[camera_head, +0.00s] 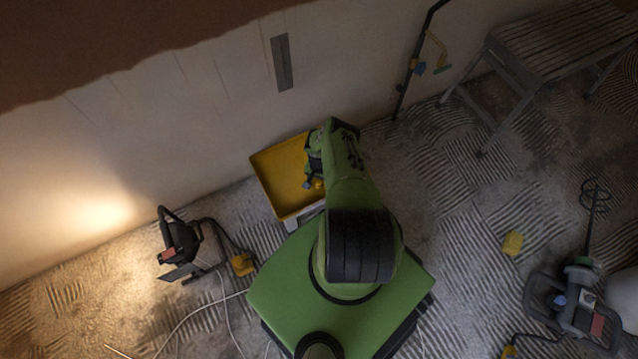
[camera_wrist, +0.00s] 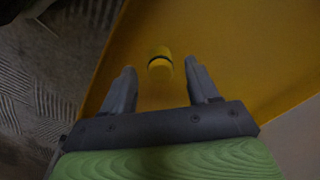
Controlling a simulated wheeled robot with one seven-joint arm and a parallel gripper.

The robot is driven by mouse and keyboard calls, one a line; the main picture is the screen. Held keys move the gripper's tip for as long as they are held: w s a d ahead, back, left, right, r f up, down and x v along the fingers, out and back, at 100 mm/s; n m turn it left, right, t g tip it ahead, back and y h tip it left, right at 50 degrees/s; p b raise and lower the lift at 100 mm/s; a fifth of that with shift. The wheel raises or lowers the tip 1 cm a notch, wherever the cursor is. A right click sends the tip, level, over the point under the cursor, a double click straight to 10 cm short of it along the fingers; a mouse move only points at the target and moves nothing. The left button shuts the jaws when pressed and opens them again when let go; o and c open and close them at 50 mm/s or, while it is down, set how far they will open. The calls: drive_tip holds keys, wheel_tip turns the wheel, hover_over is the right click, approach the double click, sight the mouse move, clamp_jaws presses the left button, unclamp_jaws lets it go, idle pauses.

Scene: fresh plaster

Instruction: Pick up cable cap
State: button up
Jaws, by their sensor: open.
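The cable cap (camera_wrist: 159,61) is a small yellow cylinder with a dark band around it. In the wrist view it shows against the yellow tray (camera_wrist: 235,45), between and slightly beyond the fingertips of my gripper (camera_wrist: 158,72). My gripper is open, with one finger on each side of the cap's line and visible gaps to it. In the head view my arm reaches over the yellow tray (camera_head: 278,178) by the wall. My arm hides the tray's right part, and a small yellow spot there is too small to identify.
A work lamp (camera_head: 178,238) with a cable and yellow plug (camera_head: 243,264) stands on the ridged floor left of the tray. A mixer (camera_head: 575,305) and a yellow block (camera_head: 512,243) lie at right. A slatted bench (camera_head: 560,45) stands at the back right.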

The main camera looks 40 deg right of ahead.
sight(319, 181)
wheel_tip(319, 181, down, 2)
drive_tip(key=shift+r, duration=0.1)
drive_tip(key=c, duration=1.1)
wheel_tip(319, 181, up, 10)
drive_tip(key=p, duration=0.5)
drive_tip(key=shift+p, duration=0.3)
